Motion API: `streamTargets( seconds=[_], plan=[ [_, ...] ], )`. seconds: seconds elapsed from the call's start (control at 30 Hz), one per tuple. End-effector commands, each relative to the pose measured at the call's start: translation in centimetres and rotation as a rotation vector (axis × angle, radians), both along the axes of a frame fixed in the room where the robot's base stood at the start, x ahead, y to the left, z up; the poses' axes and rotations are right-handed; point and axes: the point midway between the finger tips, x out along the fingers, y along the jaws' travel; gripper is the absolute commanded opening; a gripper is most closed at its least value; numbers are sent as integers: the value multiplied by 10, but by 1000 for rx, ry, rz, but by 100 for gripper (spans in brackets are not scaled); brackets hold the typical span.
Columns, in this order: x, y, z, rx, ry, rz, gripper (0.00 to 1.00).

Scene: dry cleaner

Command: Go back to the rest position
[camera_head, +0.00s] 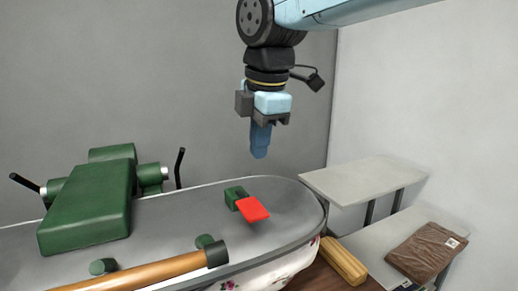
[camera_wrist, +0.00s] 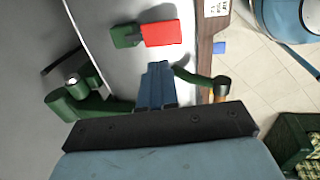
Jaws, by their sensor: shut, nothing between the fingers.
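My gripper (camera_head: 260,145) hangs from my arm in the head view, pointing down above the far side of the grey board. Its blue fingers are shut with nothing between them. In the wrist view, my gripper's fingers (camera_wrist: 158,72) also show closed together, with nothing held. Below and near it, a small green block with a red part (camera_head: 252,209) lies on the board, apart from the fingers. The red part also shows in the wrist view (camera_wrist: 162,33).
The grey board (camera_head: 165,228) carries a large green machine (camera_head: 92,205) with black levers at left. A wooden handle (camera_head: 145,272) lies at the front. At right stand a pale table (camera_head: 362,177), a brown package (camera_head: 427,252) and a yellow wooden block (camera_head: 343,261).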

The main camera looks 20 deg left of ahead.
Motion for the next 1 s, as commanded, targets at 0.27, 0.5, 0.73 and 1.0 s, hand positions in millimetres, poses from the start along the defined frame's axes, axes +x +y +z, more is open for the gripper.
streamTargets(
  seconds=[0.27, 0.5, 0.73, 1.0],
  plan=[
    [4, -9, 0, 9, -2, -44, 0],
    [28, -94, -8, 93, -6, -471, 0],
    [32, -196, -26, 230, -11, -1015, 0],
    [7, -298, -58, 429, -16, -1633, 0]
  ],
)
